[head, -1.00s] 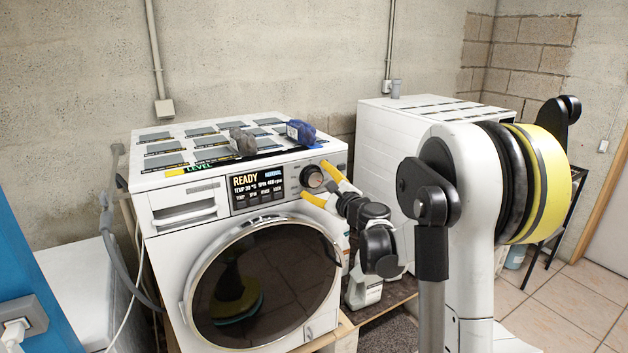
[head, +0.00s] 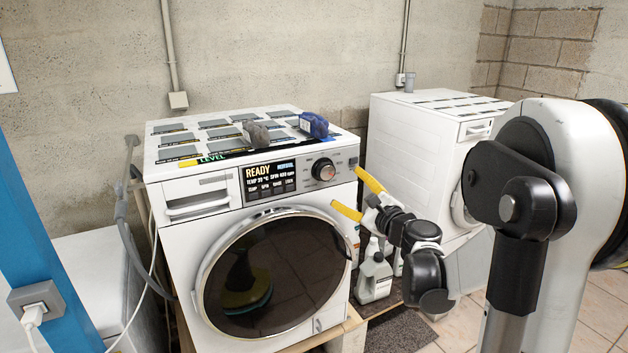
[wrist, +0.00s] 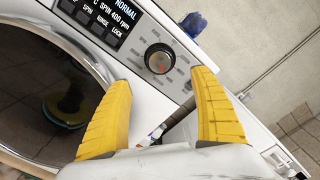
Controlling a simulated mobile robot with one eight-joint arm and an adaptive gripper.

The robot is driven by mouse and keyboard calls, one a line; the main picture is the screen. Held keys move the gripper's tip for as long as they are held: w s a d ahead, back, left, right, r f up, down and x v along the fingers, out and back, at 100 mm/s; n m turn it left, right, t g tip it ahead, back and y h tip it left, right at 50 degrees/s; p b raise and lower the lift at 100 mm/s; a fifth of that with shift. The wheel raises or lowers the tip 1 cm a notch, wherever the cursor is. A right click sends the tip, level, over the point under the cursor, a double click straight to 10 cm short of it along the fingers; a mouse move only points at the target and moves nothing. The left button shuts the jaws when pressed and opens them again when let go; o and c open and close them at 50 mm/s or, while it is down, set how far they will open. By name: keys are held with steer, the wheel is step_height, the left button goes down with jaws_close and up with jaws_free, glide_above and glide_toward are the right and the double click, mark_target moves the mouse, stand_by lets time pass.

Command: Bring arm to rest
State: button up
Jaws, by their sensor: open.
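My gripper (head: 356,195) has two yellow fingers spread apart with nothing between them. It is in front of the upper right of the front washing machine (head: 180,240), a little below and right of its dial (head: 323,169). In the wrist view the gripper (wrist: 155,115) is also open, and the dial (wrist: 159,59) lies beyond the fingertips, apart from them. The display (head: 269,179) reads READY. My arm comes in from the right of the head view.
A grey block (head: 256,133) and a blue block (head: 314,124) sit on the machine's marked top. A second white machine (head: 410,150) stands behind to the right. White bottles (head: 374,275) stand below my gripper. A blue post (head: 40,230) is at left.

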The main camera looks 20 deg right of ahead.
steer(key=s+a+f+n+g+y, duration=0.1)
steer(key=s+a+n+g, duration=0.2)
steer(key=a, duration=0.4)
steer(key=s+a+f+n+g+y, duration=0.1)
steer(key=s+a+n, duration=0.2)
steer(key=a+n, duration=0.3)
steer(key=s+a+n+g+y, duration=0.1)
steer(key=s+a+n+g, duration=0.2)
steer(key=a, duration=0.4)
steer(key=s+a+f+n+g+h, duration=0.1)
steer(key=s+f+n+g, duration=0.1)
steer(key=s+n, duration=0.4)
steer(key=s+a+f+n+g+h, duration=0.1)
steer(key=s+f+n, duration=0.4)
steer(key=s, duration=0.7)
steer(key=shift+n+g+h, duration=0.5)
steer(key=shift+n+h, duration=0.3)
steer(key=shift+n, duration=0.4)
